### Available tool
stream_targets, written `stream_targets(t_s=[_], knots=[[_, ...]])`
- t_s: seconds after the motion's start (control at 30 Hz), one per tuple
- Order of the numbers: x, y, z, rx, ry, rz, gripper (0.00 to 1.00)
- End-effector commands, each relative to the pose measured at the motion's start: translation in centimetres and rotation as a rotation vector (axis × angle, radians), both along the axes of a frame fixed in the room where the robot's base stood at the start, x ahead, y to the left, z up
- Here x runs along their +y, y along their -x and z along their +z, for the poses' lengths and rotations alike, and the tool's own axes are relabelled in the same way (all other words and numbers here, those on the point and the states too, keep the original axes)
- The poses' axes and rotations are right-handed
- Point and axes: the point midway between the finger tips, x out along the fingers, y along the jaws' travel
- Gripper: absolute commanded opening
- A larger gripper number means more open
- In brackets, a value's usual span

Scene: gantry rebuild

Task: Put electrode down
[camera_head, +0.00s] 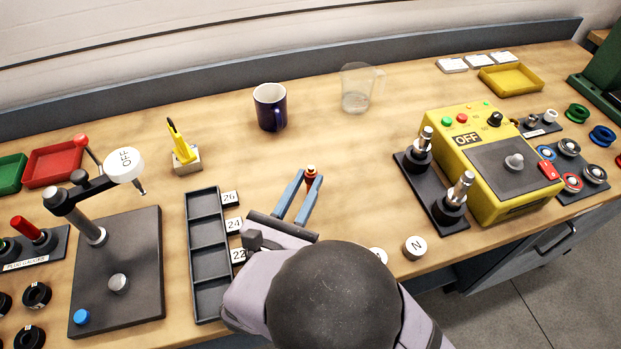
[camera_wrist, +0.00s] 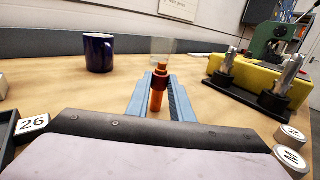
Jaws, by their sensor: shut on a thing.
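My gripper (camera_head: 305,188) is shut on a small copper-coloured electrode (camera_head: 311,171), with its blue fingers on either side of it. In the wrist view the electrode (camera_wrist: 159,85) stands upright between the fingertips of my gripper (camera_wrist: 160,97). I cannot tell whether its lower end touches the wooden bench (camera_head: 337,151). Two black holders with metal posts (camera_head: 431,190) stand on a dark plate to the right.
A dark blue mug (camera_head: 270,107) and a clear beaker (camera_head: 358,88) stand behind my gripper. A yellow machine (camera_head: 494,165) is to the right. A compartment tray (camera_head: 208,255) with number tags is to the left. The bench between mug and tray is clear.

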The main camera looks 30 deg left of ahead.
Motion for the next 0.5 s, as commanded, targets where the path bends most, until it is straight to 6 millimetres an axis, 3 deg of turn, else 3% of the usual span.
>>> stream_targets(t_s=[0.27, 0.5], knots=[[0.0, 0.0, 0.7, -0.002, -0.002, 0.0, 0.0], [0.0, 0.0, 3.7, -0.001, -0.008, 0.001, 0.0]])
